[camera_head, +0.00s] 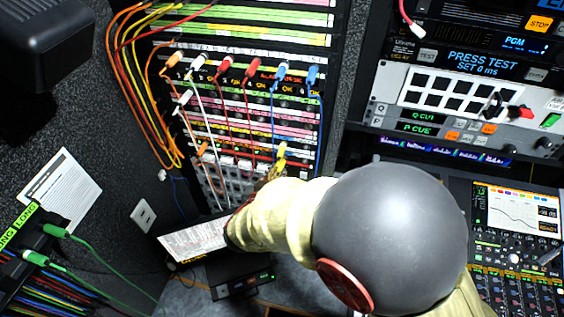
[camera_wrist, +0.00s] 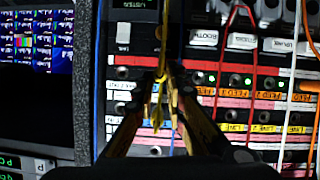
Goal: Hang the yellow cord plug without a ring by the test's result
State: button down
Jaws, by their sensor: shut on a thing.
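My gripper (camera_head: 275,172) is shut on the yellow plug (camera_head: 282,150) in front of the lower right of the patch bay (camera_head: 235,112). In the wrist view, my gripper (camera_wrist: 163,88) closes around the yellow plug (camera_wrist: 157,112), with the yellow cord (camera_wrist: 174,18) running up from it. I cannot tell whether the plug touches the panel. The tester (camera_head: 475,62) at upper right reads "PRESS TEST" and "SET 0 ms", with a TEST button (camera_head: 427,55) beside the display. At far left, green cord plugs (camera_head: 55,231) are at a holder labelled "LONG" (camera_head: 28,215).
Orange, white, red and blue plugs with hanging cords crowd the patch bay. Orange and yellow cords (camera_head: 120,75) loop at its left. A mixing console (camera_head: 510,235) is at right, and a small black box (camera_head: 240,280) is on the desk below. A monitor (camera_wrist: 38,60) stands left in the wrist view.

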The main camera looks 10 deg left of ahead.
jog(key=shift+s+a+p, duration=0.2)
jog(key=shift+s+p, duration=0.5)
jog(key=shift+s, duration=0.65)
dwell(0.8)
jog(key=shift+s+a+p, duration=0.2)
jog(key=shift+s+p, duration=0.5)
jog(key=shift+s, duration=0.8)
jog(key=shift+s+a+p, duration=0.2)
jog(key=shift+s+p, duration=0.55)
jog(key=shift+s, duration=0.75)
